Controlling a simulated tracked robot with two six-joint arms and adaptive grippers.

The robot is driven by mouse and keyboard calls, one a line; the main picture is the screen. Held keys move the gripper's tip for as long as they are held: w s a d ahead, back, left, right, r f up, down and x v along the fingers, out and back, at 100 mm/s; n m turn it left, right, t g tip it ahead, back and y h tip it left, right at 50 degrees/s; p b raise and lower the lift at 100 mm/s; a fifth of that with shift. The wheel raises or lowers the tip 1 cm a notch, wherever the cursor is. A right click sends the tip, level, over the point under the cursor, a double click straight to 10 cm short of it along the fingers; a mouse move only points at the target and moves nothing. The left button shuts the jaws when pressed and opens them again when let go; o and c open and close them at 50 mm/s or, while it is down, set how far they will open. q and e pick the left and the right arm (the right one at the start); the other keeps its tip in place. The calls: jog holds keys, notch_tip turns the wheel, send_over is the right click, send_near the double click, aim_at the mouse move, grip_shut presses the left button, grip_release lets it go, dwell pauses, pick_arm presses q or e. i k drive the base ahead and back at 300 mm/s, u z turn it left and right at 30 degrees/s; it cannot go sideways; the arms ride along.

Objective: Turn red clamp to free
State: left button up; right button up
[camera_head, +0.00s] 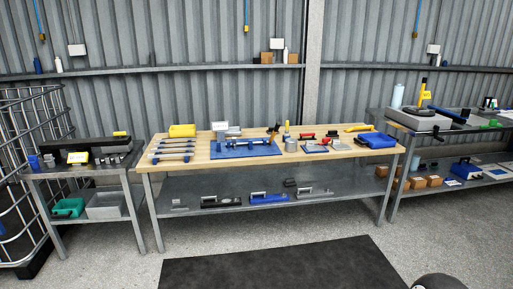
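A blue mat (228,152) with a blue and metal device (252,142) lies on the middle of the bench. Neither of my grippers is in view.
A yellow bin (182,130) and several bar-like tools lie at the bench's left. A blue folded item (376,140) lies at its right. A dark side table (75,168) stands left, a metal rack (450,135) right.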

aim_at(325, 140)
jog(key=u, duration=0.05)
jog(key=i, duration=1.55)
jog(key=z, duration=2.8)
jog(key=i, duration=1.6)
jog(key=u, duration=2.45)
